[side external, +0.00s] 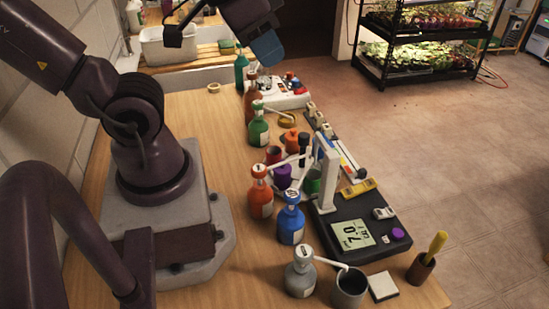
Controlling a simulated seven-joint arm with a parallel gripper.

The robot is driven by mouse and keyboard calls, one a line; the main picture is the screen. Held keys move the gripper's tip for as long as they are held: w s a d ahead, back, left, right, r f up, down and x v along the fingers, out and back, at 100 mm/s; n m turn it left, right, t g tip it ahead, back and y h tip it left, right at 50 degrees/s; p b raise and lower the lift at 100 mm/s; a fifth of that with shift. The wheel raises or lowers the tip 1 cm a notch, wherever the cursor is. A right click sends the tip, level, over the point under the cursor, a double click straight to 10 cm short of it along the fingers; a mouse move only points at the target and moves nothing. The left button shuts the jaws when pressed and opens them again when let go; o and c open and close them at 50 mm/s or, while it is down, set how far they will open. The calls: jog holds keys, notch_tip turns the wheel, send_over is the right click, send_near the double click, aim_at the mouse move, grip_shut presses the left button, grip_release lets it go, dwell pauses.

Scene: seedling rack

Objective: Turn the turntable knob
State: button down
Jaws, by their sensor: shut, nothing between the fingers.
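I cannot tell for sure which part is the turntable knob. A white device (287,101) with small red and dark parts on top stands at the far end of the bench, too small to read. A round yellow disc (285,119) lies just in front of it. A purple knob (398,233) sits on the black meter (360,247) at the near right. My gripper (267,50) is at the top of the view, above the far end of the bench and apart from these things. It is shut and empty, its fingertips hard to make out.
Pump bottles line the bench middle: green (259,131), orange (261,196), blue (290,222) and grey (299,274). A dark cup (350,288) and a brown pot (420,271) with a yellow stick stand at the near edge. The wooden bench's (216,128) left far part is mostly clear.

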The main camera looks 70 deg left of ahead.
jog(key=c, duration=1.6)
grip_release()
jog(key=o, duration=0.4)
jog(key=shift+a+f, duration=0.2)
jog(key=shift+a, duration=0.15)
jog(key=shift+c, duration=0.2)
jog(key=o, duration=0.4)
jog(key=w+a+f+n+g+y, duration=0.1)
jog(key=w+a+f+g, duration=0.1)
jog(key=a+f+g, duration=0.1)
jog(key=shift+w+a+f, duration=0.4)
jog(key=shift+a+f, duration=0.1)
jog(key=shift+a, duration=0.05)
jog(key=m+g+h, duration=0.1)
jog(key=m+g, duration=0.2)
jog(key=m, duration=1.3)
send_over(304, 135)
notch_tip(304, 135, down, 8)
notch_tip(304, 135, down, 13)
